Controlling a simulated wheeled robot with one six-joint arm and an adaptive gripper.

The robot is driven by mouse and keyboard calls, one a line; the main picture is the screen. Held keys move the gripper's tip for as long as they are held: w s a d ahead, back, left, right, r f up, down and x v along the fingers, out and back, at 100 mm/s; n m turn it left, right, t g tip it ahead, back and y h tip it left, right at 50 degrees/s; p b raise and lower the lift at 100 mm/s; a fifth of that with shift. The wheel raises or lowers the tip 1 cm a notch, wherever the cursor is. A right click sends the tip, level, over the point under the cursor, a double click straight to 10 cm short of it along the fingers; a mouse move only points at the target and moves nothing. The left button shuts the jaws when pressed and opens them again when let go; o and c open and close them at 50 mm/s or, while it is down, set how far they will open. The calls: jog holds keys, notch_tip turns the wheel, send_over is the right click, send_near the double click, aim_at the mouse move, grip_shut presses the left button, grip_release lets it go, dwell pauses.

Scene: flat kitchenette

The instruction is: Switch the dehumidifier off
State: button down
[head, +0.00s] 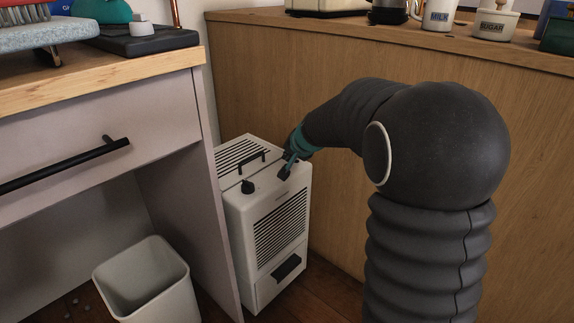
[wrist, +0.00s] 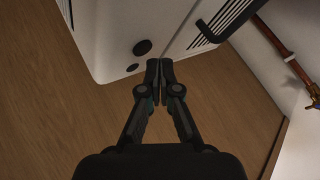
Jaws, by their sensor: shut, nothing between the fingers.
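The dehumidifier (head: 262,218) is a white box on the floor between the drawer unit and the wooden panel. Its top has slots, a black carry handle and a dark knob (head: 247,186); the front has a grille and a black recess low down. In the wrist view, the white casing (wrist: 115,25) shows with a dark round knob (wrist: 142,47) and a smaller dark round spot below it. My gripper (head: 286,172) is at the top right of the dehumidifier, apart from the knob. Its fingertips (wrist: 166,66) are shut and empty; whether they touch the casing I cannot tell.
A drawer unit (head: 110,125) with a black bar handle stands close on the left, and an empty pale bin (head: 146,280) below it. The wooden panel (head: 330,75) rises behind and right. A copper pipe (wrist: 275,45) shows in the wrist view.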

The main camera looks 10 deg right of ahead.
jog(key=shift+r, duration=0.1)
notch_tip(320, 180, up, 6)
jog(key=p, duration=0.5)
dwell(1.3)
